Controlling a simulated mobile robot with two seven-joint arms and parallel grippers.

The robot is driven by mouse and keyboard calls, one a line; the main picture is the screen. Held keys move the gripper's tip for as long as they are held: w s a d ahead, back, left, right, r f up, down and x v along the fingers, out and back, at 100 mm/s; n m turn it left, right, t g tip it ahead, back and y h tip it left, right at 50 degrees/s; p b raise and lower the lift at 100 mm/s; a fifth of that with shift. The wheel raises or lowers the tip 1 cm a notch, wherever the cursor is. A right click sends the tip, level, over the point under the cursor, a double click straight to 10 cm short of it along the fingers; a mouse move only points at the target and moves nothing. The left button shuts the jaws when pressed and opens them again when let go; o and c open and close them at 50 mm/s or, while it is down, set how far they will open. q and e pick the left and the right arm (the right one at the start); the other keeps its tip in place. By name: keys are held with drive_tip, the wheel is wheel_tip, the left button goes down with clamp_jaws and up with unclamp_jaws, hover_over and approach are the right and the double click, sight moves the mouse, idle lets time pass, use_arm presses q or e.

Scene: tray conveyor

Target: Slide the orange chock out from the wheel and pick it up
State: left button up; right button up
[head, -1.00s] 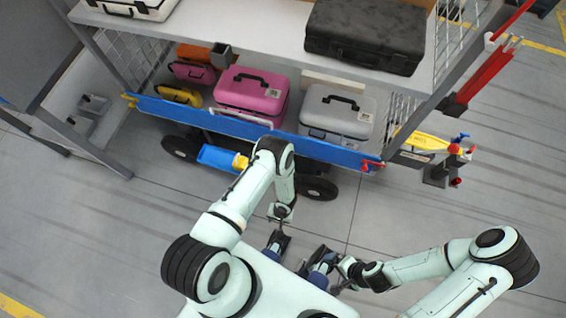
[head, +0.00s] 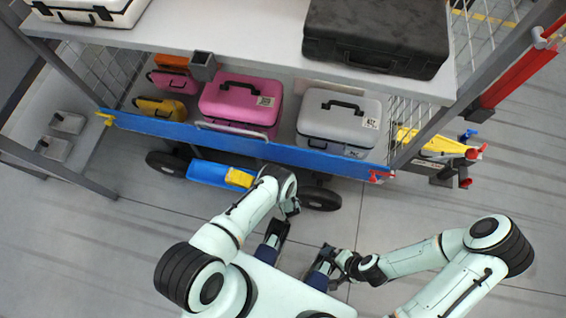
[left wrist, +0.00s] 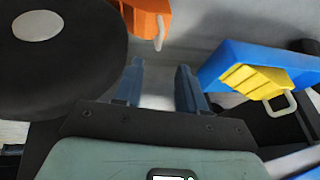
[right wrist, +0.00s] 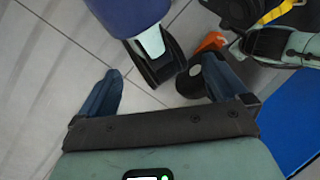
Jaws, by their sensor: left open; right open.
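The orange chock (left wrist: 147,16), with a pale handle, shows at the top of the left wrist view. It is beside the black wheel (left wrist: 62,75) with its grey hub; whether they touch is hidden. My left gripper (left wrist: 160,68) is open and empty, with the chock ahead of its fingers, slightly left. In the head view the wheel (head: 320,199) is under the cart, and my left arm hides the chock. My right gripper (right wrist: 160,70) is open and empty, away from the cart. An orange part (right wrist: 211,42), probably the chock, shows beyond it in the right wrist view.
A blue block with a yellow part (left wrist: 252,78) is right of my left gripper. The cart's blue rail (head: 240,144) overhangs the wheels. Pink (head: 240,100) and grey (head: 335,120) cases stand on its lower shelf. The floor right of the wheel is clear.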

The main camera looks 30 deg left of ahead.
use_arm(q)
drive_tip(key=b+x, duration=0.8)
drive_tip(key=x, duration=0.3)
drive_tip(key=shift+f, duration=0.3)
drive_tip(key=shift+w+a+f+b, duration=0.2)
drive_tip(key=shift+f+b, duration=0.2)
drive_tip(key=shift+b, duration=0.15)
drive_tip(key=shift+w+a+f+b, duration=0.15)
drive_tip(key=shift+w+f+b, duration=0.05)
drive_tip(key=shift+f+b, duration=0.2)
use_arm(e)
drive_tip(key=w+d+f+t+h, duration=0.1)
drive_tip(key=w+d+f+t, duration=0.2)
drive_tip(key=w+f, duration=0.6)
drive_tip(key=shift+w+d+f+m+h, duration=0.3)
drive_tip(key=shift+d+f+m, duration=0.1)
drive_tip(key=shift+d+f, duration=0.9)
use_arm(q)
clamp_jaws()
